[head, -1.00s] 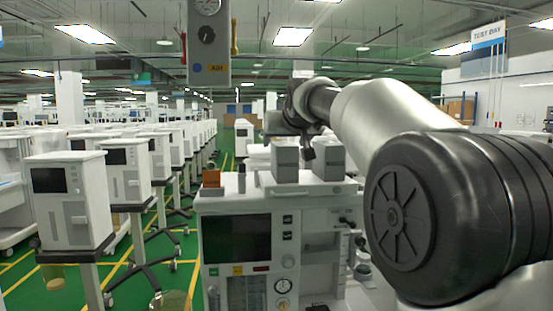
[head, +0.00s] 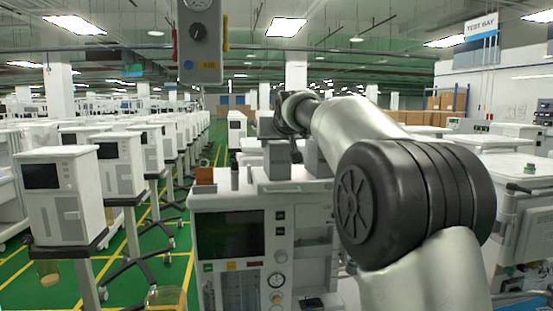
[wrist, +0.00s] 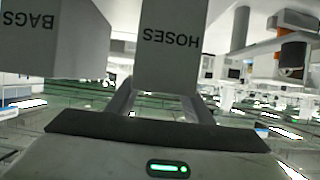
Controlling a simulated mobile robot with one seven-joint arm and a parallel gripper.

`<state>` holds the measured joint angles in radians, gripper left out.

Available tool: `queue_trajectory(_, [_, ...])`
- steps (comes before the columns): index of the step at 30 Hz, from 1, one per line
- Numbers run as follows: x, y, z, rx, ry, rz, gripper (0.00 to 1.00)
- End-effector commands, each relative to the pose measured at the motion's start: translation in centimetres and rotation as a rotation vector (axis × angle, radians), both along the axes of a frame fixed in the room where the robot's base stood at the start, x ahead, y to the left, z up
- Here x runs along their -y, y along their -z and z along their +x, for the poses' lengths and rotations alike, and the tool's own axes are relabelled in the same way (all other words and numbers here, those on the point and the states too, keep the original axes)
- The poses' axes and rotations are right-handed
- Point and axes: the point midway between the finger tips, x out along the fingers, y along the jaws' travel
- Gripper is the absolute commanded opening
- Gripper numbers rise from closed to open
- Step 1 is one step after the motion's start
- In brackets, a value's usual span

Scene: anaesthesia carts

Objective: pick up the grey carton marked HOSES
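The grey carton marked HOSES (wrist: 168,60) is upper middle in the wrist view, its lettering upside down. In the head view it appears to be the left of two grey cartons (head: 277,162) on top of a white anaesthesia machine (head: 265,199). My gripper (wrist: 158,100) has its two fingers spread apart, pointing toward this carton. The carton hides the fingertips, and I cannot tell whether they touch it. In the head view my gripper is small and dark near the cartons, partly hidden by my arm.
A grey carton marked BAGS (wrist: 55,40) stands close beside HOSES. An orange-brown box (head: 205,176) and small dark items are on the machine top, on the other side. A control box (head: 201,40) hangs above. Rows of white machines (head: 58,195) fill the left.

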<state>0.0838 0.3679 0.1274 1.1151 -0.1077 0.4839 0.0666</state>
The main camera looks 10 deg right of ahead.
Motion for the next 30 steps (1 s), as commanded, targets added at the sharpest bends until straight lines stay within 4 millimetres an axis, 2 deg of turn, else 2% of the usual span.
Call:
queue_trajectory(1, [0.0,0.0,0.0,0.0,0.0,0.0,0.21])
queue_trajectory(3, [0.0,-0.2,0.0,0.004,0.0,0.0,0.14])
queue_trajectory(10, [0.0,-0.3,0.0,0.004,0.0,0.0,0.14])
queue_trajectory(14, [0.0,-1.1,0.0,0.006,0.0,0.0,0.14])
queue_trajectory(17, [0.0,-2.5,0.0,0.007,0.0,0.0,0.14])
queue_trajectory(21, [0.0,-5.7,0.0,0.008,0.0,0.0,0.14])
queue_trajectory(24, [0.0,-7.4,0.1,0.008,0.0,0.0,0.14])
queue_trajectory(30, [0.0,-9.4,0.1,0.005,-0.001,0.0,0.14])
